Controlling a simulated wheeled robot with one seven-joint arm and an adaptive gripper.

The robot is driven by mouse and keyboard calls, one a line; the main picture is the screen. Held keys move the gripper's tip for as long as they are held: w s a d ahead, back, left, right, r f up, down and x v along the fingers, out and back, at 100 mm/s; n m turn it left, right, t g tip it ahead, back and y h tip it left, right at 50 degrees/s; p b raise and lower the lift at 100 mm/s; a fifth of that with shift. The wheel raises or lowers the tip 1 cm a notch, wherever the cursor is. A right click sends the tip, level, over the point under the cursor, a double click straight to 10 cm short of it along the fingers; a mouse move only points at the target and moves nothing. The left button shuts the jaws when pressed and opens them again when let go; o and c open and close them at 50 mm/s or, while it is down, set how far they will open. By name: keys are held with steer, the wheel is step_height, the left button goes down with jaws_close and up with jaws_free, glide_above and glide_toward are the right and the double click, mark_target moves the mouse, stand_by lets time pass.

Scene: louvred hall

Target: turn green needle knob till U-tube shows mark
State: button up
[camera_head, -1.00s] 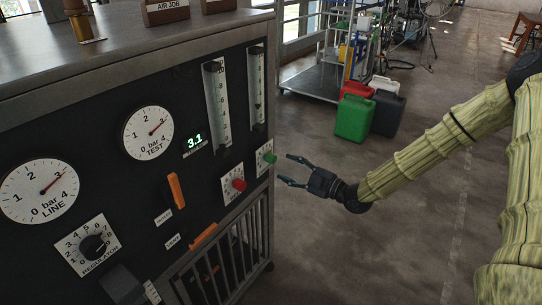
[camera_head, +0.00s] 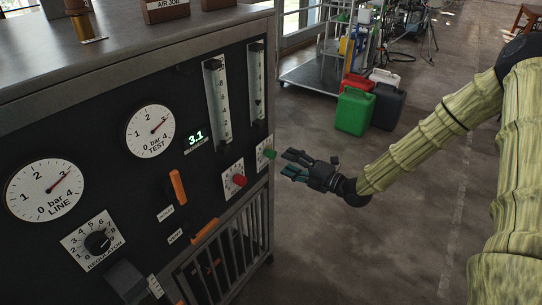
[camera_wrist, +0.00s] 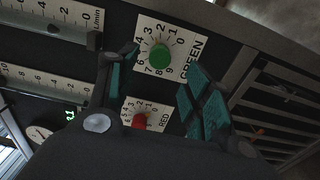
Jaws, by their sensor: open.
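The green needle knob (camera_head: 269,153) sits on a white dial plate at the right edge of the black panel. The wrist view shows the green knob (camera_wrist: 160,54) on its numbered plate marked GREEN. My gripper (camera_head: 290,163) is open and empty, just right of the green knob and apart from it. In the wrist view the fingers (camera_wrist: 155,75) are spread, with the green knob beyond and between their tips.
The red knob (camera_head: 239,181) is left of the green one; it also shows in the wrist view (camera_wrist: 139,121). The panel has a TEST gauge (camera_head: 150,132), LINE gauge (camera_head: 44,190) and regulator knob (camera_head: 97,242).

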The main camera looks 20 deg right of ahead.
mark_target(274, 155)
steer(key=shift+b+x, duration=1)
steer(key=shift+x, duration=2.8)
steer(key=shift+c, duration=0.4)
jaws_close()
